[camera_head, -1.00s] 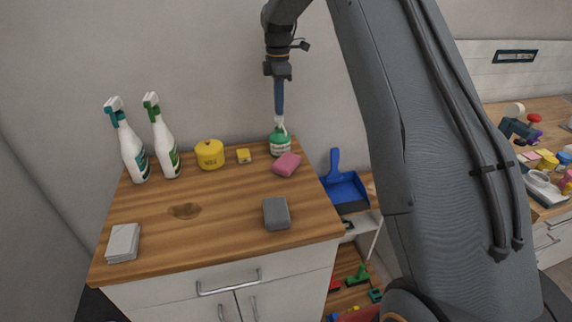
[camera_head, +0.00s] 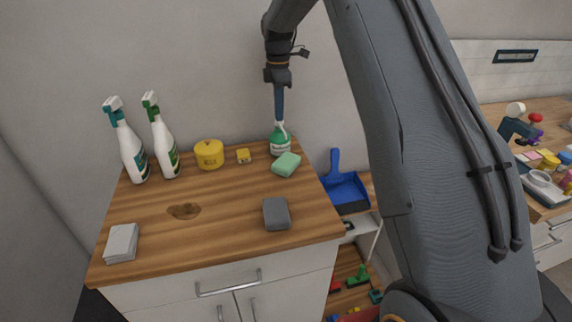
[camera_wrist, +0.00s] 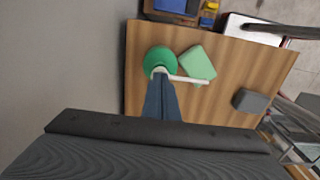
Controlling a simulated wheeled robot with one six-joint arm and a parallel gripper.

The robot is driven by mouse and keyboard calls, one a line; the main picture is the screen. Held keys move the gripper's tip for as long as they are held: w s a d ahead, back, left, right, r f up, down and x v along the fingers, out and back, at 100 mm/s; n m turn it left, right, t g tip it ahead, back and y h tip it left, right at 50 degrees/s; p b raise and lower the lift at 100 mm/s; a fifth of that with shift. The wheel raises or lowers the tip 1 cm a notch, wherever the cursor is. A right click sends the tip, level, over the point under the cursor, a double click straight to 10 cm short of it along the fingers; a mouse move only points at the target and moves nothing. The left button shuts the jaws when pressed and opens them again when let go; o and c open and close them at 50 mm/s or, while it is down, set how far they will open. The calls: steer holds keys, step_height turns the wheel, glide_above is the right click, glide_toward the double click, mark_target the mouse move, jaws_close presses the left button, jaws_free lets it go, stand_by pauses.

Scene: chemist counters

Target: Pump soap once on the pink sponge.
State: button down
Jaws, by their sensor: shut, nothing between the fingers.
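A sponge (camera_head: 286,164) lies on the wooden counter just in front of the soap bottle and now looks pale green. It also shows in the wrist view (camera_wrist: 200,63), beside the bottle. The soap bottle (camera_head: 281,148) is green with a white pump head and stands upright at the counter's back right. From above, its white spout (camera_wrist: 188,79) extends rightward along the sponge's near edge. My gripper (camera_head: 280,120) is shut and points straight down on the pump head, holding nothing. Its blue fingers cover part of the pump top in the wrist view (camera_wrist: 160,84).
A grey sponge (camera_head: 277,213) lies near the front right of the counter (camera_head: 220,235). A blue dustpan (camera_head: 344,188) is to the right.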

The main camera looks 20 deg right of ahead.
steer(key=shift+r+p, duration=0.55)
steer(key=shift+r, duration=0.65)
step_height(320, 180, up, 6)
steer(key=p, duration=0.3)
steer(key=shift+s, duration=0.1)
stand_by(0.5)
steer(key=s+f+m+b, duration=0.1)
steer(key=s+f+m, duration=0.2)
steer(key=s, duration=0.9)
steer(key=s+f+m+t+b, duration=0.1)
steer(key=s+f+m, duration=0.3)
steer(key=s+m, duration=0.5)
steer(key=s+f+m+b, duration=0.1)
steer(key=s+f+m, duration=0.3)
steer(key=s, duration=1.3)
steer(key=shift+m+b, duration=0.3)
steer(key=shift+m, duration=0.7)
